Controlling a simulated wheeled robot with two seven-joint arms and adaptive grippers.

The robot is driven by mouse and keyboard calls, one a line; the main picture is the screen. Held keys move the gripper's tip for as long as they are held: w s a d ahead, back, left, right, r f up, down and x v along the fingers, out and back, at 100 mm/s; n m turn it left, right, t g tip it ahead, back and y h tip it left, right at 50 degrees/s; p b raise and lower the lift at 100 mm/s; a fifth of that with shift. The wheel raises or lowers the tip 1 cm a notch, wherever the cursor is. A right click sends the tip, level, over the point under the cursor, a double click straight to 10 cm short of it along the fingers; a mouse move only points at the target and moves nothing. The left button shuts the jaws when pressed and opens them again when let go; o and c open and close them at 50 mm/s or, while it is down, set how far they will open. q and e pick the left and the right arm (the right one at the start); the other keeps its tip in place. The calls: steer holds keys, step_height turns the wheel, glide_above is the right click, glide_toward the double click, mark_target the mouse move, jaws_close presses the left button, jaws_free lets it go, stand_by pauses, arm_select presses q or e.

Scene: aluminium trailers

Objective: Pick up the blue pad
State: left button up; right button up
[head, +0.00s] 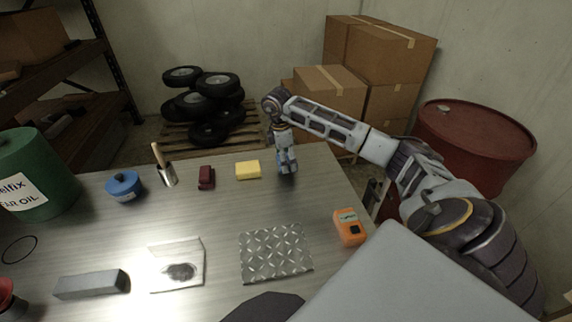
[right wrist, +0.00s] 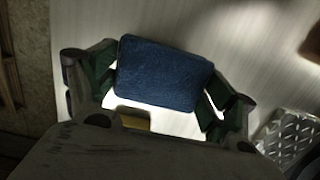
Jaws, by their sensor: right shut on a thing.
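The blue pad (right wrist: 165,75) fills the middle of the right wrist view, held between the two fingers of my right gripper (right wrist: 160,88). One finger presses on each of its short ends. In the head view my right gripper (head: 287,165) points down at the far right part of the metal table (head: 210,215), right of the yellow block (head: 248,170). The pad is mostly hidden by the fingers there, and I cannot tell whether it touches the table. My left gripper is not in view.
A tread plate (head: 275,252) and an orange meter (head: 349,227) lie nearer. A red drum (head: 475,150) and boxes (head: 330,90) stand beyond.

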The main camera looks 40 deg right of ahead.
mark_target(288, 158)
step_height(288, 158, up, 5)
steer(key=shift+r, duration=1.05)
steer(key=o, duration=0.4)
steer(key=c, duration=0.4)
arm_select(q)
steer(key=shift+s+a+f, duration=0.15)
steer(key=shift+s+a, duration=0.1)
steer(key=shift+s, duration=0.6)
